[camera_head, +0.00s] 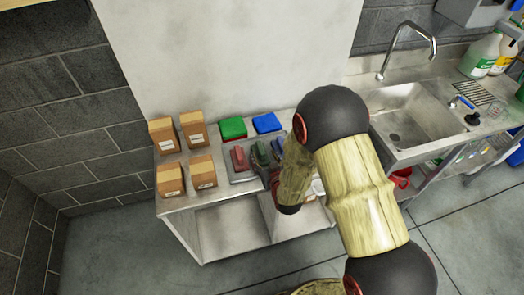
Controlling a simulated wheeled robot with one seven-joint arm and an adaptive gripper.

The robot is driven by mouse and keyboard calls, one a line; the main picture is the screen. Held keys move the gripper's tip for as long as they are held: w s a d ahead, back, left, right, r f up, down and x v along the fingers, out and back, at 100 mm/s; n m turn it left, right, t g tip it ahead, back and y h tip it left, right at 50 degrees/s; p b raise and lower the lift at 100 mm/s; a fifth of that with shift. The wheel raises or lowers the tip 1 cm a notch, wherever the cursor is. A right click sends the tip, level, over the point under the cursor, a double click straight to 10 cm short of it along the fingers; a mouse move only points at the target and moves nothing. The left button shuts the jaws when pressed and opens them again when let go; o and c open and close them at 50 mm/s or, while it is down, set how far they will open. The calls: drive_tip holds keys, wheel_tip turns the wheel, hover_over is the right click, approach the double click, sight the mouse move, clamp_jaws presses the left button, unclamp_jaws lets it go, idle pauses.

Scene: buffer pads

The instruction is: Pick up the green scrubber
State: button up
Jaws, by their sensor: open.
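The green scrubber (260,154) sits on the steel counter in a grey tray (242,177). It stands between a red scrubber (238,158) on its left and a blue scrubber (278,149) on its right. My gripper (271,178) is open, at the front edge of the tray, just in front of the green scrubber. My wrist and arm partly cover it, so its fingertips are hard to make out. I cannot tell whether it touches anything. The scrubber's near end is close to the gripper and may be partly hidden.
Green (233,127) and blue (266,122) pads lie behind the tray. Several cardboard boxes (171,180) stand on the left of the counter (208,197). A sink (410,118) with a tap and bottles (481,54) are on the right. My arm hides the counter's right part.

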sight(260, 150)
drive_tip(key=x, duration=0.6)
drive_tip(key=shift+s+f+b, duration=0.1)
drive_tip(key=shift+b, duration=0.3)
drive_tip(key=shift+c, duration=1.2)
drive_tip(key=c, duration=0.7)
drive_tip(key=shift+c, duration=0.6)
